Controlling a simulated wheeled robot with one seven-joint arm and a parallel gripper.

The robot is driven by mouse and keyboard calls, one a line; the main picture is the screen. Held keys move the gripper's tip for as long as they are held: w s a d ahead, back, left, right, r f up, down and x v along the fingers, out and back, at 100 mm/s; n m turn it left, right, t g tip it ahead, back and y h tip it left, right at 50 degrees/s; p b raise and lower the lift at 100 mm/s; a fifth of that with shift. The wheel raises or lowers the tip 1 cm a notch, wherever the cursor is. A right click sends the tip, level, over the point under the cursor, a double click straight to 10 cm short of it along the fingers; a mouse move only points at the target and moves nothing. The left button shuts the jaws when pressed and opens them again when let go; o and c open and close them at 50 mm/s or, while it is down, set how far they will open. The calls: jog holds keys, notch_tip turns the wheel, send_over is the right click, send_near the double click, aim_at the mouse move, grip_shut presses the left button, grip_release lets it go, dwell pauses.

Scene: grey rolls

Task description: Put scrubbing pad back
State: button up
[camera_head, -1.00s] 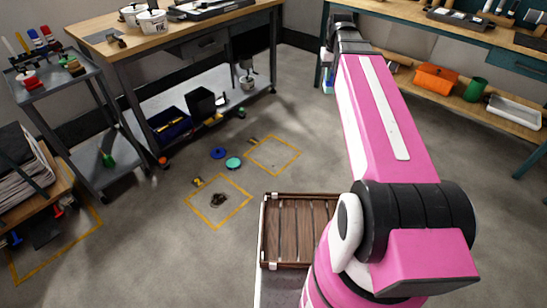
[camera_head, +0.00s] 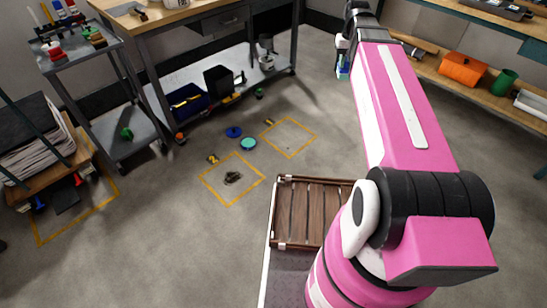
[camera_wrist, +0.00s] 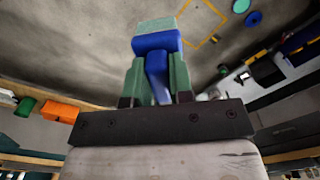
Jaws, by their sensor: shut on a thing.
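My gripper (camera_wrist: 157,85) points away from the wrist camera, with its two green fingers closed around the blue handle of a scrubbing pad (camera_wrist: 157,42). The pad has a blue body and a pale teal face at its far end. In the head view my gripper (camera_head: 344,52) is at the top, right of centre, beyond the pink arm. The small blue and teal pad (camera_head: 343,71) hangs there above the floor, seen small.
A grey cart (camera_head: 82,58) with bottles and brushes on top stands at left, beside a workbench (camera_head: 200,28). Blue (camera_head: 234,131) and teal discs (camera_head: 248,144) lie on open floor near yellow squares. A slatted wooden crate (camera_head: 305,210) is in front. An orange bin (camera_head: 462,68) sits on the right shelf.

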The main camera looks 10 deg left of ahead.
jog(key=w+a+f+n, duration=0.2)
jog(key=w+a+f, duration=0.1)
jog(key=a+f, duration=0.55)
jog(key=w+a+f+n, duration=0.1)
jog(key=w+a+f, duration=0.3)
jog(key=f, duration=0.7)
jog(key=w+a+f+n, duration=0.2)
jog(key=w+a+f, duration=0.1)
jog(key=a+f, duration=0.6)
jog(key=s+a+f+n, duration=0.1)
jog(key=s+a+f, duration=0.3)
jog(key=f, duration=0.7)
jog(key=s+a+f+n, duration=0.1)
jog(key=a+f+n, duration=0.1)
jog(key=a+f, duration=0.6)
jog(key=s+a+f+n, duration=0.1)
jog(key=s+a+f, duration=0.2)
jog(key=f, duration=1)
jog(key=shift+w+d+f, duration=1.05)
jog(key=shift+w+f, duration=0.55)
jog(key=shift+f, duration=0.2)
jog(key=shift+w+d+f, duration=1.05)
jog(key=shift+w+f, duration=0.6)
jog(key=shift+f, duration=0.2)
jog(key=shift+w+d+f, duration=1.05)
jog(key=shift+w+f, duration=0.55)
jog(key=shift+f, duration=0.2)
